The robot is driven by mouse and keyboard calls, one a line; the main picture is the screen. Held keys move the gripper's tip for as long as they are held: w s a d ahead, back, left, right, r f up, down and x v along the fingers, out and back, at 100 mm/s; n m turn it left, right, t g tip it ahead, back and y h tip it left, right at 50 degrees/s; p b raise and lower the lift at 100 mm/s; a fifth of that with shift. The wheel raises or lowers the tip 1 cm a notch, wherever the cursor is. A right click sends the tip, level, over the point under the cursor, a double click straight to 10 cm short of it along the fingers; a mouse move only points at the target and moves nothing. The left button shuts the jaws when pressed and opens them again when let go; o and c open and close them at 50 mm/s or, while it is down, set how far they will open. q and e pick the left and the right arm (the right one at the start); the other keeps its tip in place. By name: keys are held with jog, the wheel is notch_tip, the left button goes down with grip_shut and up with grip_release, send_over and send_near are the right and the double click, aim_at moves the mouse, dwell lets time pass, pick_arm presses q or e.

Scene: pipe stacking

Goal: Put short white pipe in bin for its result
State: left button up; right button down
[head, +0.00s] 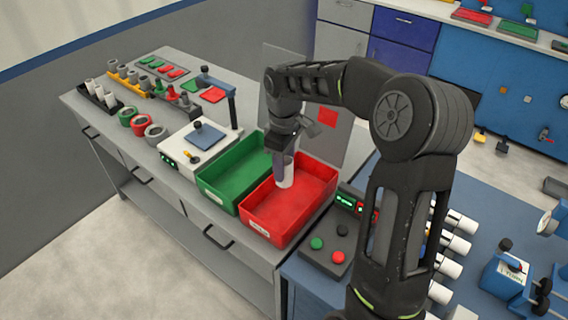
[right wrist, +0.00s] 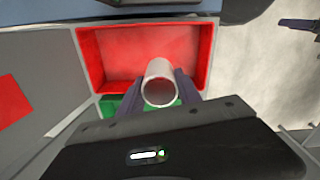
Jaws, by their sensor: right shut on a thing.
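My right gripper (head: 284,155) is shut on a short white pipe (head: 286,175), which hangs roughly upright over the red bin (head: 265,235). In the right wrist view the pipe (right wrist: 160,84) sits between the two fingers (right wrist: 163,92), its open end facing the camera, with the red bin (right wrist: 92,62) behind it. The green bin (head: 207,192) stands directly left of the red bin in the head view. The visible inside of the red bin looks empty. My left gripper is not in view.
A white testing device with a blue plate (head: 205,137) stands left of the green bin. A control box with green and red buttons (head: 330,247) sits right of the red bin. Several white pipes (head: 455,243) lie at the right. Racks and tape rolls (head: 140,121) fill the table's far left.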

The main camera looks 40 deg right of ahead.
jog(key=b, duration=0.3)
send_near(284, 210)
jog(key=shift+f+b, duration=1.35)
jog(key=shift+b, duration=0.9)
jog(key=shift+f+b, duration=0.35)
jog(key=shift+f, duration=0.2)
jog(key=c, duration=0.7)
grip_release()
jog(key=shift+c, duration=0.2)
notch_tip(284, 210, up, 8)
jog(key=shift+f, duration=0.1)
